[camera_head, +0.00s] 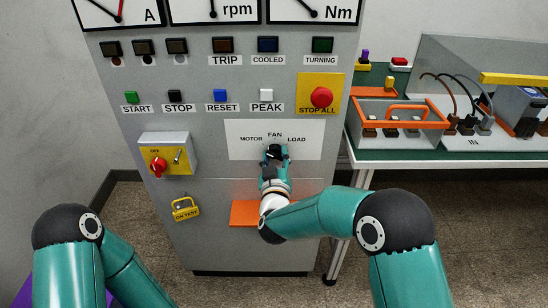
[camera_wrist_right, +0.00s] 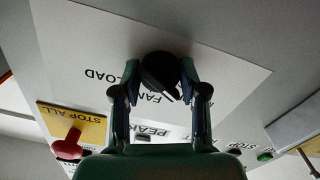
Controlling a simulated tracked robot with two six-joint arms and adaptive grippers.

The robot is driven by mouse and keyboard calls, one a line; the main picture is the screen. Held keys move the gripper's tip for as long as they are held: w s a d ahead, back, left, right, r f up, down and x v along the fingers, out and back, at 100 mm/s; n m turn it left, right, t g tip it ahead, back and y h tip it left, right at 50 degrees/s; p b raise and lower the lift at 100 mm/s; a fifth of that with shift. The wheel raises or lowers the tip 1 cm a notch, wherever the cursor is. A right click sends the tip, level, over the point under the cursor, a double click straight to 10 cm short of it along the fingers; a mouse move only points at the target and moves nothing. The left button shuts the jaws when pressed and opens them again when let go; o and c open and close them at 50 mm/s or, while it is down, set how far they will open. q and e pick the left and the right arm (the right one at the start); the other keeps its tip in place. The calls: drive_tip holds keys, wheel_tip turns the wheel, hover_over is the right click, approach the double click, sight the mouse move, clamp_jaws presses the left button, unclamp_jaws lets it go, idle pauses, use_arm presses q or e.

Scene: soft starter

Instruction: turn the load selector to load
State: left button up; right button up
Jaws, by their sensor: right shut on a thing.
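The load selector is a black round knob (camera_head: 273,150) on a white plate (camera_head: 240,141) lettered MOTOR, FAN and LOAD on the grey cabinet. My right gripper (camera_head: 274,155) is shut on the knob from below in the head view. In the right wrist view, which is upside down, its two fingers (camera_wrist_right: 160,85) hold the knob (camera_wrist_right: 158,68) from both sides. A thin pale pointer line on the knob runs toward the lettering, close to FAN; the exact mark is hard to tell. LOAD shows left of the knob there; MOTOR is hidden. My left gripper is out of view.
Above the plate are the PEAK button (camera_head: 265,95) and red STOP ALL button (camera_head: 321,97). A switch box with a red knob (camera_head: 158,165) and a yellow padlock (camera_head: 185,208) are to the left. An orange piece (camera_head: 243,213) is below. A bench (camera_head: 430,158) stands right.

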drive_tip(key=shift+a+f+m+b, duration=0.1)
drive_tip(key=shift+f+m+b, duration=0.1)
drive_tip(key=shift+m+b, duration=0.7)
drive_tip(key=m+b, duration=1.1)
drive_tip(key=b, duration=0.3)
drive_tip(key=shift+m, duration=0.4)
drive_tip(key=m+b, duration=0.4)
drive_tip(key=m, duration=0.1)
drive_tip(key=shift+b, duration=0.35)
drive_tip(key=m+b, duration=0.3)
drive_tip(key=m, duration=0.2)
drive_tip(key=shift+m, duration=0.3)
drive_tip(key=o, duration=1.1)
drive_tip(key=shift+c, duration=0.2)
drive_tip(key=shift+o, duration=0.4)
drive_tip(key=shift+r, duration=0.15)
drive_tip(key=shift+r, duration=0.1)
